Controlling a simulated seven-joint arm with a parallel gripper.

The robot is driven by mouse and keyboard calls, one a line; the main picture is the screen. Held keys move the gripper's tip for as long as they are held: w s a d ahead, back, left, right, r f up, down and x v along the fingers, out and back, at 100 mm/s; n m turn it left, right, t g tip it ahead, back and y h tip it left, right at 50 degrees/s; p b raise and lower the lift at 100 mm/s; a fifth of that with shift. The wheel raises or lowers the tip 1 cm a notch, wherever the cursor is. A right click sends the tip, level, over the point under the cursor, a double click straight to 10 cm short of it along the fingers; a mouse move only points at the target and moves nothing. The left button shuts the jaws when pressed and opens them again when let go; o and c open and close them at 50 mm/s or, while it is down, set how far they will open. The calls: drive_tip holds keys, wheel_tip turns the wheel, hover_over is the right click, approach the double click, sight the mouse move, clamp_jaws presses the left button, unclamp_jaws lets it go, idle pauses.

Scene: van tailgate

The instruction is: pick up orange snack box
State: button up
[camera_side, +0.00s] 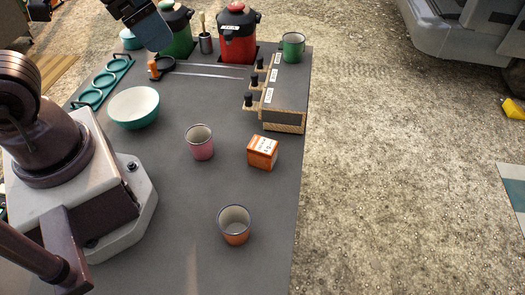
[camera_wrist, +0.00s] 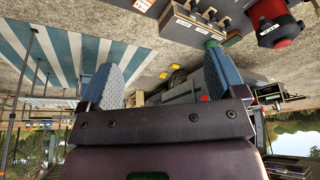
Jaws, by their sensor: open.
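The orange snack box (camera_side: 263,152) stands on the dark table near its right edge, with a white label on its top. In the side view part of my gripper (camera_side: 145,22) shows at the top left, high and far from the box.
A pink cup (camera_side: 200,143) stands left of the box, an orange cup (camera_side: 234,225) in front of it and a wooden-sided rack (camera_side: 287,110) behind it. A bowl (camera_side: 134,108), red dispenser (camera_side: 238,38) and green mug (camera_side: 292,47) stand farther off. The table's front middle is clear.

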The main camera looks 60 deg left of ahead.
wheel_tip(320, 180, down, 8)
drive_tip(key=d+m+g+y, duration=0.2)
drive_tip(key=m+g+y, duration=0.1)
drive_tip(key=m+g, duration=0.15)
drive_tip(key=m+t+y, duration=0.5)
drive_tip(key=m+t, duration=0.7)
drive_tip(key=m, duration=1.2)
hover_over(264, 148)
drive_tip(key=s+d, duration=0.1)
drive_tip(key=s, duration=0.2)
wheel_tip(264, 148, down, 15)
wheel_tip(264, 148, down, 6)
drive_tip(key=shift+f, duration=0.15)
drive_tip(key=shift+x, duration=2.5)
drive_tip(key=shift+d+f, duration=0.1)
drive_tip(key=shift+d, duration=0.05)
drive_tip(key=c, duration=1)
drive_tip(key=shift+c, duration=0.2)
